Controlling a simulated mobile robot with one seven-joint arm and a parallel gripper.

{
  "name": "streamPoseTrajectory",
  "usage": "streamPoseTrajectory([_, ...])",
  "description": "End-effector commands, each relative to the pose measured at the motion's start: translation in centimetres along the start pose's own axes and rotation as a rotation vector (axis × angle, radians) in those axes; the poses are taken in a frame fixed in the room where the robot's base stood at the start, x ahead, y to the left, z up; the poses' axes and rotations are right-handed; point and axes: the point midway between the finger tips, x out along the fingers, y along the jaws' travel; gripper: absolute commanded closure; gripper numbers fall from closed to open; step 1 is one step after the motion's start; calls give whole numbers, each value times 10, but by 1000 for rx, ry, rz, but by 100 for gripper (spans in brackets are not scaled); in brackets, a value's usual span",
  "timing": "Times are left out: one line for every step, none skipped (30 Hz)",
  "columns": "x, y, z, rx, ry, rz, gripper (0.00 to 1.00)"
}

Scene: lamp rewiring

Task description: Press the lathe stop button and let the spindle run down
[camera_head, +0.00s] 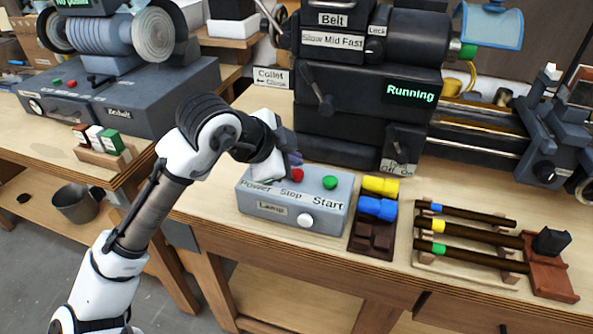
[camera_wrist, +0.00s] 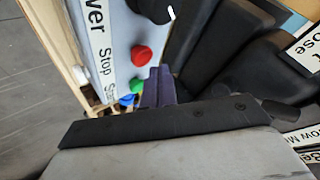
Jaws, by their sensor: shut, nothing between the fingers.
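The grey control box (camera_head: 260,183) sits on the bench in front of the lathe (camera_head: 345,95). It carries a red Stop button (camera_head: 297,175) and a green Start button (camera_head: 330,182). The lathe display (camera_head: 410,93) reads Running. My gripper (camera_head: 294,159) is shut and empty, just behind the red button in the head view. In the wrist view, the red button (camera_wrist: 141,56) stands out from the box beside the Stop label, and my purple fingertips (camera_wrist: 158,86) are close beside it. I cannot tell whether they touch.
Right of the box, a dark tray (camera_head: 361,246) holds yellow and blue blocks. A rack of dark rods (camera_head: 470,240) lies further right. A white knob (camera_head: 305,220) is on the box's front. The lathe body stands close behind my gripper.

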Motion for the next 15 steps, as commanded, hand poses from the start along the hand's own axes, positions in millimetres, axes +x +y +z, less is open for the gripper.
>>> streamPoseTrajectory([2, 2, 1, 0, 1, 0, 100])
streamPoseTrajectory([3, 2, 2, 0, 1, 0, 100])
streamPoseTrajectory([4, 3, 3, 0, 0, 1, 100])
streamPoseTrajectory([5, 4, 3, 0, 0, 1, 100])
streamPoseTrajectory([6, 4, 4, 1, 1, 1, 100])
streamPoseTrajectory([6, 5, 4, 1, 1, 1, 100])
streamPoseTrajectory([6, 5, 4, 0, 1, 1, 100])
streamPoseTrajectory([6, 4, 4, 1, 1, 1, 100])
streamPoseTrajectory([6, 4, 4, 0, 1, 0, 100])
streamPoseTrajectory([6, 4, 4, 1, 0, 0, 100])
streamPoseTrajectory([6, 4, 4, 0, 0, 0, 100])
streamPoseTrajectory([6, 4, 4, 0, 0, 0, 100])
streamPoseTrajectory([6, 4, 4, 0, 0, 0, 100])
streamPoseTrajectory([6, 4, 4, 0, 0, 0, 100])
streamPoseTrajectory([6, 4, 4, 0, 0, 0, 100])
